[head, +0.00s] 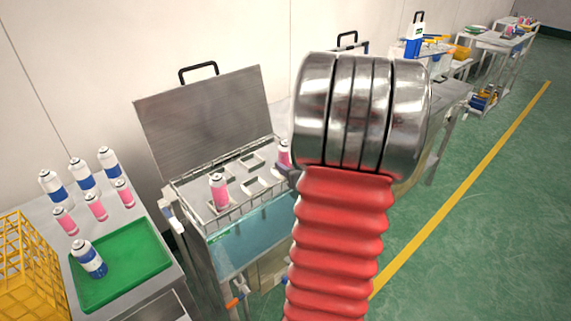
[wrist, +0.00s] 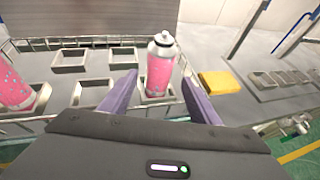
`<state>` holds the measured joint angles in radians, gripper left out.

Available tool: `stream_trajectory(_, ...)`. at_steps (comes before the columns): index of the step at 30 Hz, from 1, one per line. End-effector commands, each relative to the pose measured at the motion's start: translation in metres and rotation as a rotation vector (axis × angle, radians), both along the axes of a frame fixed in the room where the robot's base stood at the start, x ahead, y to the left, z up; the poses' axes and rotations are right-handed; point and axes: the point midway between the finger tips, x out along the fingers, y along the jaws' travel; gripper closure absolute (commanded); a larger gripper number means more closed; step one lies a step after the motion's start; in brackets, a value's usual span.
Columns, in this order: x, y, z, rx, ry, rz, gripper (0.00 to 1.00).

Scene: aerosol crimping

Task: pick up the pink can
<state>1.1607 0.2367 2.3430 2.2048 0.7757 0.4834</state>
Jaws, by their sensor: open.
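A pink can (wrist: 160,70) with a silver top stands upright in a square holder on the metal rack in the wrist view. My gripper (wrist: 160,77) is open, with one purple finger on each side of this can. Gaps show between the fingers and the can. In the head view this can (head: 284,153) is partly hidden behind my arm, and most of my gripper is hidden too. A second pink can (head: 219,191) stands in the rack to the left; it also shows at the left edge of the wrist view (wrist: 13,86).
The rack (head: 238,186) has several empty holders and a raised metal lid (head: 205,120) behind. A yellow block (wrist: 220,82) lies right of the can. On the left table are several pink and blue-white cans, a green tray (head: 125,262) and a yellow crate (head: 28,262).

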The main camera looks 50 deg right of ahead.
Motion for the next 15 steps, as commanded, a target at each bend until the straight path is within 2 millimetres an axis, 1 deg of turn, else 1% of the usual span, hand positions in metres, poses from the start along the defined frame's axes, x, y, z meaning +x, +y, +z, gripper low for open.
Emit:
stream_trajectory(3,0.013,-0.006,-0.006,0.001,0.000,0.002,0.44)
stream_trajectory(7,0.024,-0.013,-0.011,0.001,0.000,0.002,0.44)
stream_trajectory(10,0.028,-0.015,-0.014,0.001,0.000,0.000,0.44)
stream_trajectory(15,0.029,-0.016,-0.014,0.000,-0.001,-0.002,0.44)
